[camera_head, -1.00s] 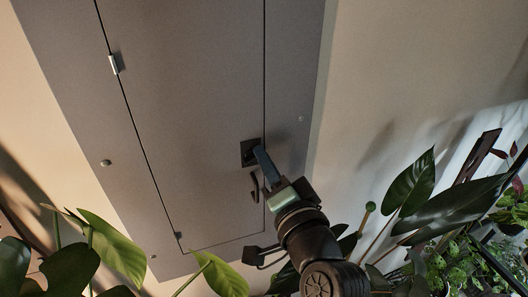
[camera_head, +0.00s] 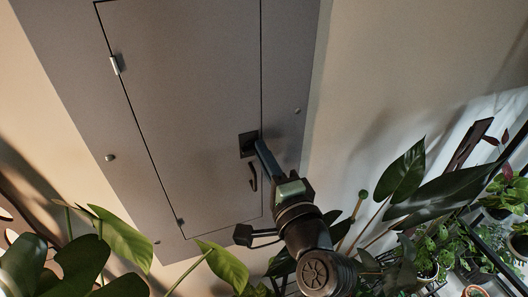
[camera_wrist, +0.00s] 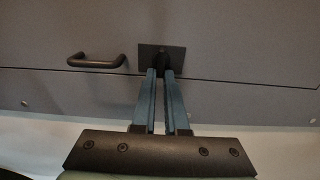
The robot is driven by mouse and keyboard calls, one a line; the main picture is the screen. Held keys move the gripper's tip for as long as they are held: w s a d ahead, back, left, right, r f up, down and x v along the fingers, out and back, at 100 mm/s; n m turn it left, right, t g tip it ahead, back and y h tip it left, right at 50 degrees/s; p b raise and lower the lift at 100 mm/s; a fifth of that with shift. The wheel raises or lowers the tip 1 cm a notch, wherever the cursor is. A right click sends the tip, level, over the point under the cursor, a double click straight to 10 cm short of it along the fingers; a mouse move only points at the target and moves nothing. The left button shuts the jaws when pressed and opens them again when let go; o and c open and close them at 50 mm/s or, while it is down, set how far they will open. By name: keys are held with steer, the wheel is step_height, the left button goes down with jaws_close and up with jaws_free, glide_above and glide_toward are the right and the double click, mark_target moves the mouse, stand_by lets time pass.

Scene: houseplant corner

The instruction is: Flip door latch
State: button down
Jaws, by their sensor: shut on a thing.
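The grey cabinet door (camera_head: 190,110) stands closed in its frame, with a thin seam all round. The black door latch (camera_head: 246,140) is a square plate near the door's right edge in the head view. My gripper (camera_head: 262,148), with blue fingers, reaches the latch from the lower right. In the wrist view my gripper (camera_wrist: 161,75) is shut on the latch knob, which the fingers partly hide.
A black pull handle (camera_head: 253,178) sits below the latch, close to my fingers; it also shows in the wrist view (camera_wrist: 97,61). A hinge (camera_head: 115,65) is at the door's left. Leafy plants (camera_head: 110,240) crowd the lower left, and more plants (camera_head: 440,200) fill the right.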

stand_by(0.3)
steer(key=c, duration=0.9)
jaws_free()
steer(key=shift+c, duration=0.2)
steer(key=shift+s, duration=0.1)
steer(key=b+v, duration=0.5)
steer(key=v, duration=0.7)
steer(key=shift+s, duration=0.4)
steer(key=shift+d+r, duration=0.1)
steer(key=shift+d, duration=0.05)
